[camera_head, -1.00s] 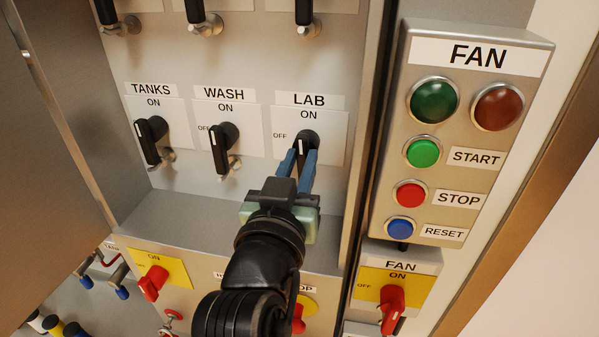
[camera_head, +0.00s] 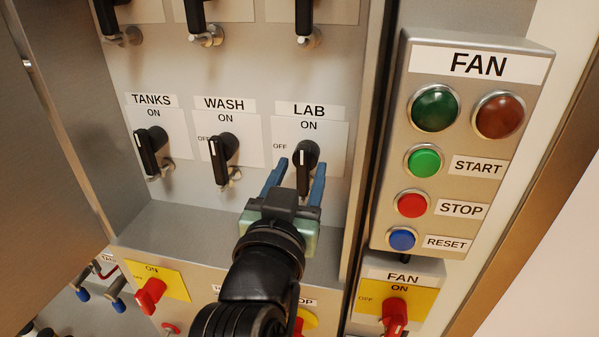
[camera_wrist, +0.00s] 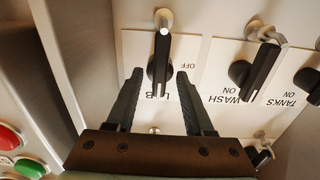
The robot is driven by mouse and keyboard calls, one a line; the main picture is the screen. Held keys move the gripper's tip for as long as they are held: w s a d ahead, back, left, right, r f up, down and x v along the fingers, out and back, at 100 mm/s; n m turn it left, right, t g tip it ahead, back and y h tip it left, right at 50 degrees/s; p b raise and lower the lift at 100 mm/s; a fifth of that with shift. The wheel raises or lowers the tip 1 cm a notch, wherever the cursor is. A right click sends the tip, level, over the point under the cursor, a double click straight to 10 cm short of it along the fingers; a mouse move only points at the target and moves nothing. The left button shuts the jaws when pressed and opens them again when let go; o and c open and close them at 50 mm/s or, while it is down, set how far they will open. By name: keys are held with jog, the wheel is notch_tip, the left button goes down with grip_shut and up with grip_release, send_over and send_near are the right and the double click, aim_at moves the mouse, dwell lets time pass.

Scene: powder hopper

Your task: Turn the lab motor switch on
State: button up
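The LAB switch (camera_head: 306,158) is a black rotary knob with a white line on its handle, on a white plate marked ON at the top and OFF at the left. Its handle stands near vertical, with the white line toward the ON mark. My gripper (camera_head: 297,172) is open in front of it. Its two blue fingers are spread, one on each side of the handle. In the wrist view the LAB switch (camera_wrist: 160,62) sits between and just beyond the open fingertips (camera_wrist: 160,75), with gaps on both sides.
The WASH switch (camera_head: 223,150) and TANKS switch (camera_head: 150,147) are in the same row to the left. The FAN box (camera_head: 460,140) with lamps and buttons stands close on the right. A grey ledge (camera_head: 190,235) juts out below the switches.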

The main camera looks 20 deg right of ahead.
jog(key=shift+s, duration=0.1)
jog(key=p+v, duration=0.5)
jog(key=v, duration=0.7)
jog(key=shift+s+a, duration=0.25)
dwell(0.4)
jog(key=w+a+r+n+t+y+p, duration=0.1)
jog(key=w+a+r+t+y, duration=0.15)
jog(key=r, duration=0.55)
jog(key=w+a+r+n+t+y+p, duration=0.1)
jog(key=w+a+r+t, duration=0.15)
jog(key=r, duration=0.55)
jog(key=s+a+r+n+t+y, duration=0.1)
jog(key=s+r+n+t+y, duration=0.1)
jog(key=r, duration=0.8)
jog(key=s+a+r+n+t+y+p, duration=0.1)
jog(key=s+a+r+n+t+y, duration=0.1)
jog(key=r, duration=0.8)
jog(key=s+n+t+y, duration=0.1)
jog(key=t+y, duration=0.1)
jog(key=t, duration=0.1)
jog(key=shift+s+a, duration=0.2)
jog(key=shift+s, duration=0.05)
